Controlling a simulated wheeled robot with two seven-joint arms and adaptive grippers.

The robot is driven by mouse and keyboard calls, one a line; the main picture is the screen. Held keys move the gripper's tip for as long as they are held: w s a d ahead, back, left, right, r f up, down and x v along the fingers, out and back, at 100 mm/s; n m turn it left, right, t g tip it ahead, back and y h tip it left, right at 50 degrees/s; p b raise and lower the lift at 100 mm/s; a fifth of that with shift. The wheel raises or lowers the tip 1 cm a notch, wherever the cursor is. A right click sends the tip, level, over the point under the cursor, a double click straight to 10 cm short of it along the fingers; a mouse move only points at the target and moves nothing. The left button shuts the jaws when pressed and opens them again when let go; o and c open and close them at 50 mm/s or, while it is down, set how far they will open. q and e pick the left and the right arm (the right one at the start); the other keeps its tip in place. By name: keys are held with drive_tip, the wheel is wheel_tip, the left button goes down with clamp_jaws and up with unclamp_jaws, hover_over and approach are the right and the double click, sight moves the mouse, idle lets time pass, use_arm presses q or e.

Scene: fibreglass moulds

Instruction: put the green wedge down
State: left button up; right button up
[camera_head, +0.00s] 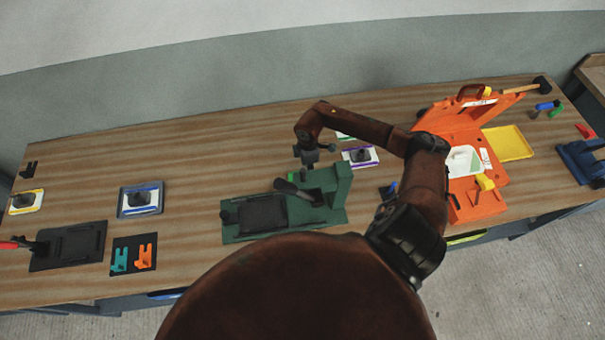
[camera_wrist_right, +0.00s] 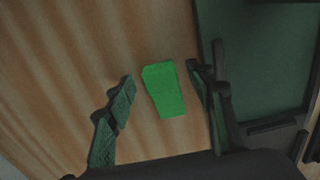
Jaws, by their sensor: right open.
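The green wedge (camera_wrist_right: 164,90) lies on the wooden bench top in the right wrist view. My right gripper (camera_wrist_right: 160,78) is open around it, with a gap between the wedge and each finger. In the head view my right gripper (camera_head: 307,158) points down over the bench, just behind the green press-like fixture (camera_head: 341,190). My left gripper is not in view.
The dark green fixture stands close beside the right gripper. A white pad with a purple edge (camera_head: 347,158) lies to its right. An open orange mould (camera_head: 462,127) stands further right. Bare bench lies between the fixture and the blue-edged pad (camera_head: 124,209) on the left.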

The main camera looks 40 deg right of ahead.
drive_tip(key=shift+c, duration=0.5)
drive_tip(key=shift+r, duration=0.1)
clamp_jaws()
